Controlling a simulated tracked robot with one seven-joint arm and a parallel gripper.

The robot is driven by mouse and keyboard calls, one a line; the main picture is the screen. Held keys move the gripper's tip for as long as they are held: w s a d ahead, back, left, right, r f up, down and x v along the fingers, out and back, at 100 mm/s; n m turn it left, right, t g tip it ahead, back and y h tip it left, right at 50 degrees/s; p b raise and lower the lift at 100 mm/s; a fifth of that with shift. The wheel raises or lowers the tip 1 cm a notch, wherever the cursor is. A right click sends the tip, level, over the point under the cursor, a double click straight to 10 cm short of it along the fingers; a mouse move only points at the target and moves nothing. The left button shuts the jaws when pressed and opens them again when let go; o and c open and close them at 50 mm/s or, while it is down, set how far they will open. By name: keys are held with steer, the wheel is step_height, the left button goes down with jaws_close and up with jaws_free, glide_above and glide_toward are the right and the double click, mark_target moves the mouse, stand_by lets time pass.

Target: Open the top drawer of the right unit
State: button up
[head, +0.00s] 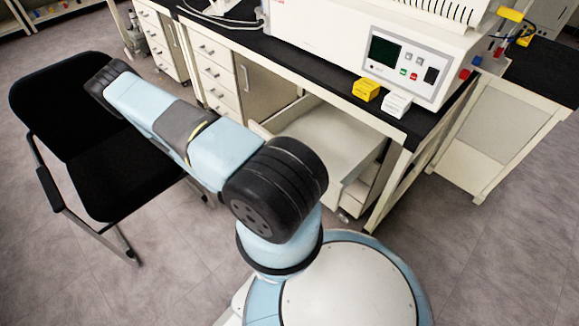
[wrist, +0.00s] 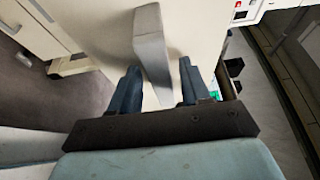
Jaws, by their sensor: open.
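The right unit's top drawer (head: 322,138) stands pulled out under the bench in the head view, with its pale inside showing. Part of it is hidden behind my arm. In the wrist view a pale panel (wrist: 100,30) carries a grey bar handle (wrist: 150,45). My gripper (wrist: 158,68) is open, with one dark finger on each side of the handle's lower end. Gaps show between fingers and handle. I cannot tell whether they touch it. My gripper is hidden in the head view.
A black chair (head: 80,130) stands left of my arm. The bench (head: 330,93) carries a white machine (head: 340,35), a yellow box (head: 366,90) and a white box (head: 396,104). Another drawer unit (head: 215,75) is further left. Floor is free at the lower left and lower right.

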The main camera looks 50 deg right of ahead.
steer(key=v, duration=1.4)
steer(key=shift+s+f, duration=0.1)
steer(key=w+a+r+m+t+y, duration=0.1)
steer(key=w+a+r+m+y, duration=0.15)
steer(key=r+m, duration=0.55)
steer(key=w+a+r+m+t+y, duration=0.1)
steer(key=w+a+r+m+y, duration=0.2)
steer(key=r, duration=0.9)
steer(key=w+a+r+m+y, duration=0.2)
steer(key=w+r+m+y, duration=0.15)
steer(key=r+m, duration=0.45)
steer(key=s+a+r+m+t+y, duration=0.2)
steer(key=s+r+m+t, duration=0.1)
steer(key=r, duration=0.6)
steer(key=s+a+r+m+t+y, duration=0.2)
steer(key=s+r+m+t, duration=0.2)
steer(key=r, duration=0.6)
steer(key=s+a+r+m+t+y, duration=0.2)
steer(key=s+r+m+t, duration=0.2)
steer(key=r, duration=0.5)
steer(key=shift+s+r+t+y, duration=0.2)
steer(key=shift+s+t+y, duration=0.25)
steer(key=shift+s, duration=0.7)
